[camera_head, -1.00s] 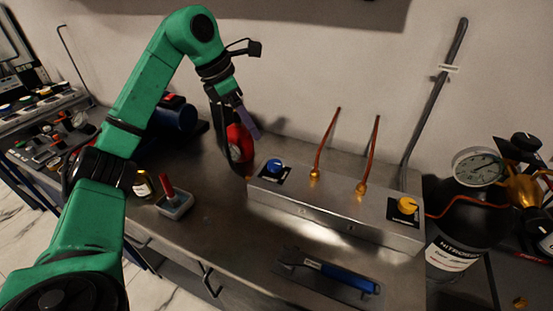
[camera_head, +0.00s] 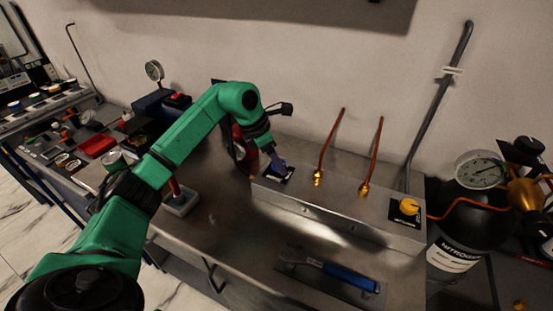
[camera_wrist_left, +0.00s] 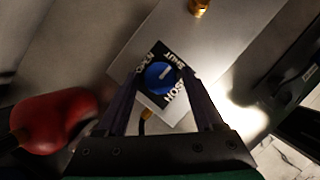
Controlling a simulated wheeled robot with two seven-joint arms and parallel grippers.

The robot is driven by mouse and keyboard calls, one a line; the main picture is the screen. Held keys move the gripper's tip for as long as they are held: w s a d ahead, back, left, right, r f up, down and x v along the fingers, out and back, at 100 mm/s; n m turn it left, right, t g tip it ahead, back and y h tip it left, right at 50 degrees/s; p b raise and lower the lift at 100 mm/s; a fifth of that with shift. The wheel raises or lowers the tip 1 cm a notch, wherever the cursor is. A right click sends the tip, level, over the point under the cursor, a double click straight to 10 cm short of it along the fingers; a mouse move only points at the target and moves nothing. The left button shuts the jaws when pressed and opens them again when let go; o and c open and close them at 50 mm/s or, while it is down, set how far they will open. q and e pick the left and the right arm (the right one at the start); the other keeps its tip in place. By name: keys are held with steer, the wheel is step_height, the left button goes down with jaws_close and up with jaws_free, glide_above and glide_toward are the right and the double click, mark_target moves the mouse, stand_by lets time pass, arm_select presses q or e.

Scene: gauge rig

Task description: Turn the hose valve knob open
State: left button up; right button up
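The blue hose valve knob (camera_wrist_left: 160,78) sits on a black label plate (camera_wrist_left: 176,96) reading HOSE, OPEN and SHUT. Its pale pointer mark slants up and right, roughly toward SHUT, in the left wrist view. The plate is at the left end of the metal box (camera_head: 335,208) in the head view, where my gripper hides most of the knob. My left gripper (camera_head: 277,164) comes down over it. In the left wrist view my open gripper (camera_wrist_left: 164,76) has one finger on each side of the knob, with apparent gaps. Contact is not clear. My right gripper is out of view.
A yellow knob (camera_head: 409,206) is at the box's right end. Two copper tubes (camera_head: 329,145) rise from the box between the knobs. A red rounded object (camera_wrist_left: 55,122) lies close left of my fingers. A blue-handled tool (camera_head: 348,277) lies in front of the box.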

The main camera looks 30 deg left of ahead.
arm_select(q)
jaws_close()
steer(key=shift+n, duration=0.4)
steer(key=n, duration=0.1)
steer(key=n+t+y, duration=0.1)
steer(key=n, duration=0.1)
steer(key=shift+d+r+n+y, duration=0.1)
steer(key=shift+n+y, duration=0.2)
steer(key=n, duration=0.2)
steer(key=n+y, duration=0.1)
steer(key=n, duration=0.1)
steer(key=shift+d+n+y, duration=0.1)
steer(key=shift+n+y, duration=0.2)
steer(key=n+y, duration=0.1)
steer(key=n, duration=0.1)
steer(key=n+y, duration=0.1)
steer(key=n, duration=0.2)
steer(key=shift+d, duration=0.15)
steer(key=shift+d+n+g+y+b, duration=0.1)
steer(key=shift+n+g+y+b, duration=0.4)
steer(key=shift+n, duration=1.5)
